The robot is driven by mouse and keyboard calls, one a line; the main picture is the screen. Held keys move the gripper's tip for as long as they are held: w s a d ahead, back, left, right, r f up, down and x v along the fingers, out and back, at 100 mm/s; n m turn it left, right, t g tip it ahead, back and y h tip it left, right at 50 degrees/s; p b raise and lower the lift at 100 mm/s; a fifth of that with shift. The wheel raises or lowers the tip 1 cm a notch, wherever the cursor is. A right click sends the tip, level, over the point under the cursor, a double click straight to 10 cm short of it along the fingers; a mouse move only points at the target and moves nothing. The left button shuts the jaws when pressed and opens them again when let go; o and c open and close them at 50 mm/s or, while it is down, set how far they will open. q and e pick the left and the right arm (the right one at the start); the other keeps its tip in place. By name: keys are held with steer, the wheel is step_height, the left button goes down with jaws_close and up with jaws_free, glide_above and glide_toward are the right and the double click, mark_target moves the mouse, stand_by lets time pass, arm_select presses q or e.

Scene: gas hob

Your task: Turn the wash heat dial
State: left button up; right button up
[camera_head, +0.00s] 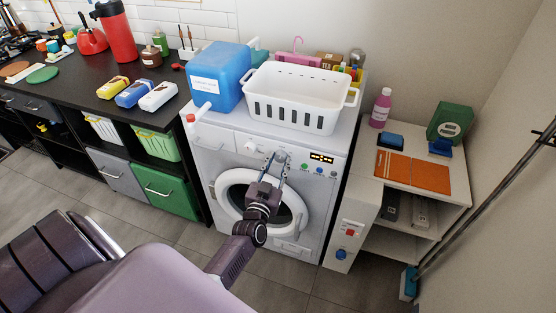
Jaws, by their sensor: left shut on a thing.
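The white washing machine (215,165) stands in the middle with a control panel across its upper front. A grey round dial (281,157) sits on the panel, and a second, white dial (251,147) is to its left. My left gripper (276,163) reaches up in front of the round door, and its fingers are closed around the grey dial. The fingers partly cover the dial, so its pointer and markings cannot be read. My right gripper is out of view.
A white basket (297,118) and a blue container (219,85) stand on the machine. A lit display (321,158) and small coloured buttons are right of the dial. A dark counter (75,85) is left, a low shelf (455,190) right.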

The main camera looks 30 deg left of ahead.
arm_select(q)
steer(key=m+p, duration=0.1)
steer(key=m, duration=0.3)
steer(key=shift+d+f+m, duration=0.1)
steer(key=shift+m, duration=1.4)
steer(key=shift+f+m, duration=0.1)
steer(key=shift+m, duration=0.8)
steer(key=shift+t+h, duration=0.3)
steer(key=o, duration=1.1)
steer(key=shift+o, duration=0.2)
